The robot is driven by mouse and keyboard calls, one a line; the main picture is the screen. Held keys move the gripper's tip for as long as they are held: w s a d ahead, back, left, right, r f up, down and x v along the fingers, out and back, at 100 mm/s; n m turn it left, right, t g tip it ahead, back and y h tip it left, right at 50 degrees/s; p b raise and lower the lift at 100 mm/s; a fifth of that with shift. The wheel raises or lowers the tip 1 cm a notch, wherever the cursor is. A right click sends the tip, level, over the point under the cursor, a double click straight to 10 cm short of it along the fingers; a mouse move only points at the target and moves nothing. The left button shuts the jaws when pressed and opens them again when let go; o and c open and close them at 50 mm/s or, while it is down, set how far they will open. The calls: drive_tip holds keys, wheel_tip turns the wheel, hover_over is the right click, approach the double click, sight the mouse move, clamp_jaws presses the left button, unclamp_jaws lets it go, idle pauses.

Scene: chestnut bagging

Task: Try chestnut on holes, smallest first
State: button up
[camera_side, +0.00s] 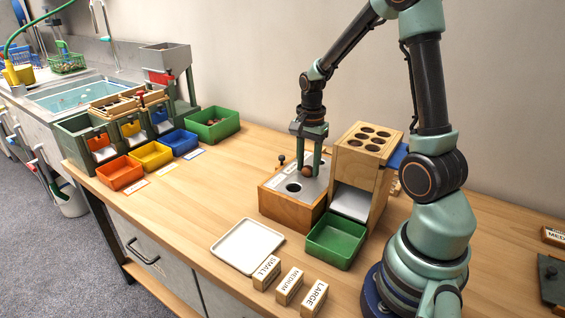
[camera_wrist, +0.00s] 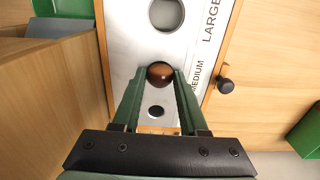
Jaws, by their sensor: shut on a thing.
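My gripper (camera_side: 307,166) is shut on a brown chestnut (camera_side: 306,172), pointing down over the metal gauge plate (camera_side: 313,189) on a wooden box (camera_side: 285,208). In the wrist view, the chestnut (camera_wrist: 160,74) sits between the green fingertips of my gripper (camera_wrist: 158,78), level with the MEDIUM label, and covers the middle hole. I cannot tell whether it touches the plate. The small hole (camera_wrist: 156,111) shows empty between the fingers. The large hole (camera_wrist: 167,14) shows empty by the LARGE label.
A wooden stand with round holes (camera_side: 366,140) rises right of the box, with a green tray (camera_side: 337,240) in front. A white tray (camera_side: 248,246) and blocks marked SMALL (camera_side: 266,272), MEDIUM (camera_side: 289,286) and LARGE (camera_side: 314,298) lie in front. Coloured bins (camera_side: 152,156) stand left.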

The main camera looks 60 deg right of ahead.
drive_tip(key=shift+r, duration=2.4)
drive_tip(key=shift+a, duration=0.1)
drive_tip(key=a+r, duration=0.3)
drive_tip(key=a, duration=0.4)
drive_tip(key=shift+d+f, duration=0.1)
drive_tip(key=shift+f, duration=2.55)
drive_tip(key=shift+f, duration=0.6)
drive_tip(key=o, duration=1.4)
